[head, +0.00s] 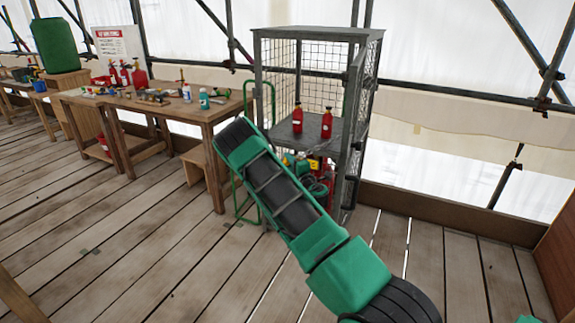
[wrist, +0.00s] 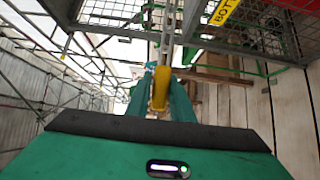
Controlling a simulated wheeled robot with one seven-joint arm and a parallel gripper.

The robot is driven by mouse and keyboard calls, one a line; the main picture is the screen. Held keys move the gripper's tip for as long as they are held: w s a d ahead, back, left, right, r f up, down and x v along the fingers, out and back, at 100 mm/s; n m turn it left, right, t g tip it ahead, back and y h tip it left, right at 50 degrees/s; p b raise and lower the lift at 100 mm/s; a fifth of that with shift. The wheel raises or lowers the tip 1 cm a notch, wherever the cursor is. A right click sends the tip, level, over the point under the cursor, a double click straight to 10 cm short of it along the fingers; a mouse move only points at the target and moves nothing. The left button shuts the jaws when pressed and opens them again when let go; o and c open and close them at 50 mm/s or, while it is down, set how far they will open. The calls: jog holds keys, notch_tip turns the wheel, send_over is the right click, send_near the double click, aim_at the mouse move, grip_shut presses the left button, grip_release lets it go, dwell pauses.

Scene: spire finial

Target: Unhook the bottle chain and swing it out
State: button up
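The bottle cage (head: 352,110) is a grey mesh frame with two red bottles (head: 298,118) on its shelf. In the wrist view, a pale chain (wrist: 169,38) runs down from the top to a yellow hook-like piece (wrist: 160,88). My gripper (wrist: 161,90) has its two green fingers on either side of this yellow piece, with no clear gap, so it looks shut on it. In the head view my green and black arm reaches to the cage's front, and my fingers are hidden or too small to tell there.
A wooden workbench (head: 190,112) with tools and bottles stands left of the cage. A green hand-truck frame (head: 240,190) stands at the cage's left front. A yellow label (wrist: 225,10) hangs near the mesh.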

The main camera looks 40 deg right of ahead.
jog(key=shift+o, duration=1.1)
jog(key=shift+r, duration=0.15)
